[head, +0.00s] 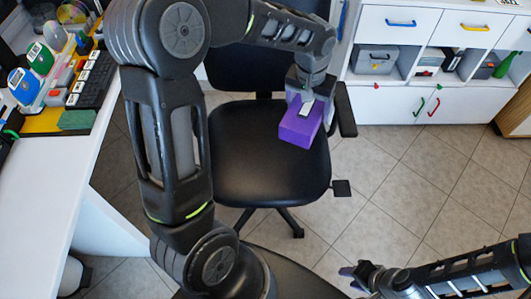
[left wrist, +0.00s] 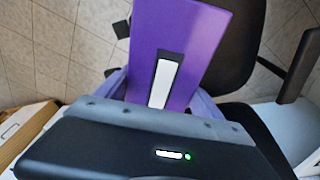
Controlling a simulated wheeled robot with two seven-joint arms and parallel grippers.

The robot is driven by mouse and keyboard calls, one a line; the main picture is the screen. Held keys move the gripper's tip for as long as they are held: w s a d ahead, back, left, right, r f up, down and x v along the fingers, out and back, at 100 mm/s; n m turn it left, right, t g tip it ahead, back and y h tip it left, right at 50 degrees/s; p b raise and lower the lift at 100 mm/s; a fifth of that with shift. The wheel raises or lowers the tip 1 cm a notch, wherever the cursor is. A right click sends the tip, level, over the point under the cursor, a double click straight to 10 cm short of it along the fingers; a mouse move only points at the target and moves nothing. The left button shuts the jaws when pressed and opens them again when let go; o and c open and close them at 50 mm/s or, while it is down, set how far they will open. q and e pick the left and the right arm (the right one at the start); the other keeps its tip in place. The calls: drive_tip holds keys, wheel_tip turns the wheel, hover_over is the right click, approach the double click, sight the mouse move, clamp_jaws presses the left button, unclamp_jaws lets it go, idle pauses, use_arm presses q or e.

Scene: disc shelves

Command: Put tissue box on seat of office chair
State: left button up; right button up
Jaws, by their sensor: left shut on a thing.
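The purple tissue box (head: 299,124) has a white strip on its side. My left gripper (head: 310,95) is shut on the tissue box. The box is over the right part of the black seat (head: 252,165) of the office chair; I cannot tell whether it touches the seat. In the left wrist view the tissue box (left wrist: 178,45) fills the middle, between the fingers, and part of the chair (left wrist: 238,60) is behind it. My right gripper (head: 362,276) is at the lower right of the head view, away from the chair, and its fingers are too small to read.
A white desk (head: 50,190) with a keyboard and several devices stands at the left. A white cabinet (head: 400,110) with drawers and open shelves stands at the back right. The chair's right armrest (head: 345,112) is close beside my left gripper. Tiled floor is free at the right.

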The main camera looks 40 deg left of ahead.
use_arm(q)
drive_tip(key=s+a+f+n+b, duration=0.2)
drive_tip(key=s+a+f+b, duration=0.1)
drive_tip(key=a+f+b, duration=0.3)
drive_tip(key=s+a+f+n+b, duration=0.3)
drive_tip(key=a+f+b, duration=0.3)
drive_tip(key=f, duration=0.4)
drive_tip(key=shift+s+a+y, duration=0.25)
drive_tip(key=shift+a+y, duration=0.05)
drive_tip(key=shift+y, duration=0.1)
drive_tip(key=shift+f+b, duration=0.95)
drive_tip(key=shift+f, duration=2.2)
drive_tip(key=shift+f+b, duration=0.5)
drive_tip(key=shift+f, duration=1.35)
drive_tip(key=shift+f, duration=0.1)
